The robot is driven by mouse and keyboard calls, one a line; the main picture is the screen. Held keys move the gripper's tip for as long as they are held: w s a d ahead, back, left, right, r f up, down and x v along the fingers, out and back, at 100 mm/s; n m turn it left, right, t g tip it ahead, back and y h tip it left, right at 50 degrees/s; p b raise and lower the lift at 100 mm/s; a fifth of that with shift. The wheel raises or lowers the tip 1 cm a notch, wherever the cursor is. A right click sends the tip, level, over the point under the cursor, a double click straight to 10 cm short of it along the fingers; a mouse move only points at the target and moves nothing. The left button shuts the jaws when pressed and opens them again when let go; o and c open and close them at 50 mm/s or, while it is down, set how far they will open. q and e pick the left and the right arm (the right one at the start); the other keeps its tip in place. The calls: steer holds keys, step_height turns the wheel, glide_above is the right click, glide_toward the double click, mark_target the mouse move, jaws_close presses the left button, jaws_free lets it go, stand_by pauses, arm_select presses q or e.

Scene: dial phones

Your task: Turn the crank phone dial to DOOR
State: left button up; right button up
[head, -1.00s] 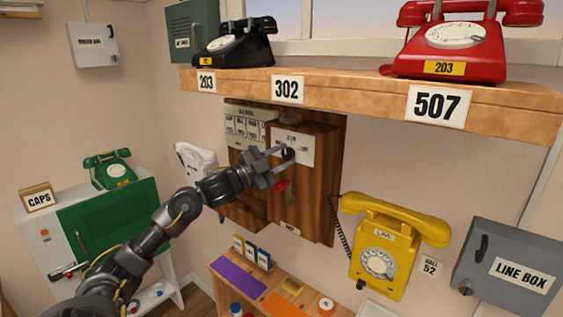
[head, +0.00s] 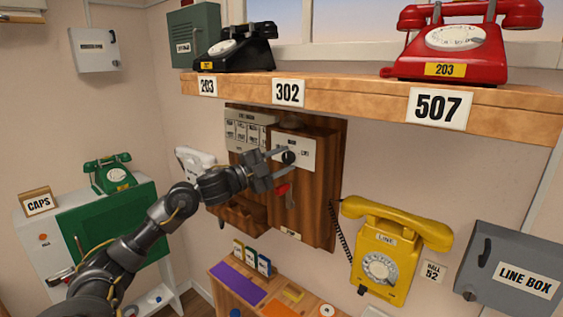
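The crank phone (head: 310,195) is a brown wooden box on the wall in the middle of the view. Its small black dial (head: 288,157) sits on a pale label plate (head: 303,148); the print is too small to read. A red crank handle (head: 283,189) is just below. My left gripper (head: 282,165) is open in front of the dial. Its two fingers are spread, one above and one below the dial; I cannot tell whether they touch it. My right gripper is not in view.
A wooden shelf (head: 330,95) with a black phone (head: 237,48) and a red phone (head: 462,42) overhangs the crank phone. A yellow wall phone (head: 385,250) and a grey line box (head: 508,272) are at right. A low table (head: 218,287) stands below.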

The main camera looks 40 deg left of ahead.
arm_select(q)
steer(key=shift+o, duration=1.3)
steer(key=shift+f, duration=0.1)
steer(key=shift+s+a+f, duration=0.15)
steer(key=shift+s, duration=0.1)
steer(key=b+v, duration=0.5)
steer(key=v, duration=0.5)
steer(key=shift+b, duration=0.35)
steer(key=shift+s, duration=0.15)
